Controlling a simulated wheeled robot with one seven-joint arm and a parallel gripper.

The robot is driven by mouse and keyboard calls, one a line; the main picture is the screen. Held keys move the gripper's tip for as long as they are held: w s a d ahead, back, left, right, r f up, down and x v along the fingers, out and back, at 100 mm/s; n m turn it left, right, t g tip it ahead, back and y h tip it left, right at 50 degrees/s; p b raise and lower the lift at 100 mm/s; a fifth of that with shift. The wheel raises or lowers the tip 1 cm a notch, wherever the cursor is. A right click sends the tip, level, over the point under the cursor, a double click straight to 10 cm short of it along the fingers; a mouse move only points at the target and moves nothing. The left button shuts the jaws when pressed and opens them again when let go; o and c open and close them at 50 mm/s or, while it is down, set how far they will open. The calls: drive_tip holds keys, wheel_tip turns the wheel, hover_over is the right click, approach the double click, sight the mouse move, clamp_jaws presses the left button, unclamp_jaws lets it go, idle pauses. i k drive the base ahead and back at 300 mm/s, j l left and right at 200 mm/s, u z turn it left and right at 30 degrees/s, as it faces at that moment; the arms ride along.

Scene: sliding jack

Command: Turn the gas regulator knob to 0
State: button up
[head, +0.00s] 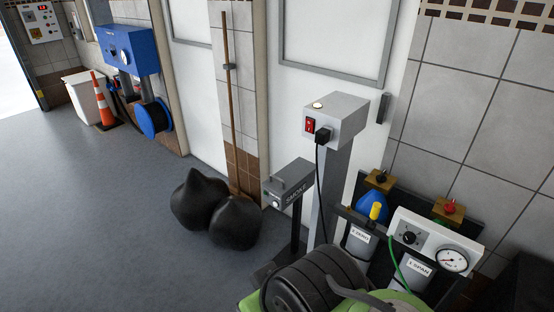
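A light grey panel (435,240) stands at the lower right. It carries a black knob (408,237) at its left and a round white gauge (453,261) with a red needle at its right. The knob's markings are too small to read. Below the panel are grey bottles, one labelled ZERO (360,238) and one labelled SPAN (418,270). Behind them, a small black knob (381,177) and a red knob (449,207) sit on brass-coloured valve blocks. My gripper is not in view.
A grey post with a box (336,120) and a black cable stands left of the panel. A small SMOKE unit (289,184) stands beside it. Black bags (237,221) lie on the floor. Open grey floor (110,220) extends left.

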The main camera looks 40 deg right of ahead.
sight(410, 237)
drive_tip(key=z, duration=2)
